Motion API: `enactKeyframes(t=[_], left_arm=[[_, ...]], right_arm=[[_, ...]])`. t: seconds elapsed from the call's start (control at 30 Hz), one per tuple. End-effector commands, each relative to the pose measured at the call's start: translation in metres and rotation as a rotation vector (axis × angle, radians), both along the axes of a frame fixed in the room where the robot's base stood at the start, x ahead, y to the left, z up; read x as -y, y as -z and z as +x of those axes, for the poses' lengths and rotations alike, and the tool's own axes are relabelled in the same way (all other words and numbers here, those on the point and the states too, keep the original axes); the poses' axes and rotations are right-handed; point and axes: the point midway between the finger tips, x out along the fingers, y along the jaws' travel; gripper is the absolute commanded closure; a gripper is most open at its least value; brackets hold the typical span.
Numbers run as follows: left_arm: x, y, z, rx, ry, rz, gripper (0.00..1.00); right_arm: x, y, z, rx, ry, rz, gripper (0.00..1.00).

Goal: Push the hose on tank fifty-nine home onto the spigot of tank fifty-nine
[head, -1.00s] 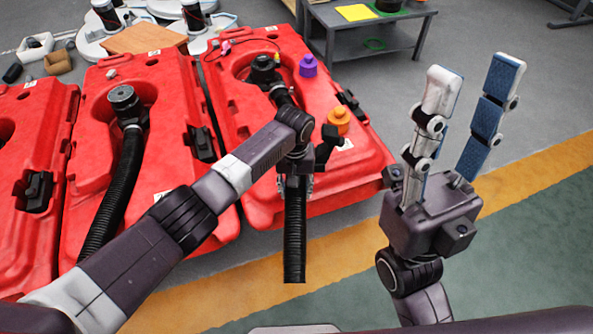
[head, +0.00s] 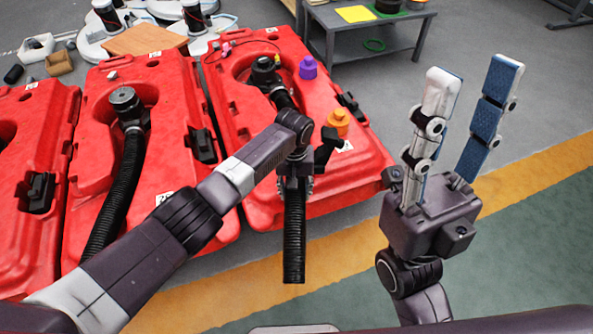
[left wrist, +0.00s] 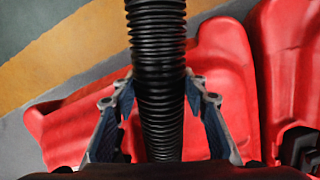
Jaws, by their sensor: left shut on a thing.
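The right-hand red tank (head: 222,112) has a black spigot fitting (head: 264,68) in its recess. Its tag is too small to read surely as fifty-nine. A black ribbed hose (head: 294,245) runs from near this fitting, under my left gripper, to a free end past the tank's front edge. My left gripper (left wrist: 160,100) is shut around the hose, one finger on each side; in the head view my own wrist mostly hides it. Whether the hose is fully seated cannot be told. My right gripper (head: 468,85) is open and empty, fingers up, right of the tank.
A purple cap (head: 308,67) and an orange cap (head: 338,122) stand on the right tank. The middle red tank (head: 180,100) has its own black hose (head: 118,195). A grey table (head: 335,22) stands behind.

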Motion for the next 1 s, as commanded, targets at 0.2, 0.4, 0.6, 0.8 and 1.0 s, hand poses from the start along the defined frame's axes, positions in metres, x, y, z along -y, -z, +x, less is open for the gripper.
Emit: enactKeyframes(t=[0.2,0.4,0.6,0.8,1.0], left_arm=[[-0.0012,-0.0014,0.0034,0.009,-0.002,0.0,0.56],[-0.0005,-0.0009,0.0021,0.005,-0.001,0.0,0.39],[-0.0008,0.001,-0.0003,-0.001,-0.001,0.001,0.35],[-0.0004,0.0005,0.0001,0.0,-0.001,0.0,0.2],[0.0,0.0,0.0004,0.001,0.0,0.0,0.2]], right_arm=[[-0.0001,0.0004,0.0,0.0,0.0,0.0,0.6],[-0.0002,0.0004,0.0,0.0,0.0,0.0,0.6],[-0.0002,0.0006,0.0,0.0,-0.001,0.0,0.6],[-0.0001,0.0005,0.0001,0.0,-0.001,0.0,0.6],[-0.0001,0.0005,0.0001,0.0,0.0,0.0,0.6]])
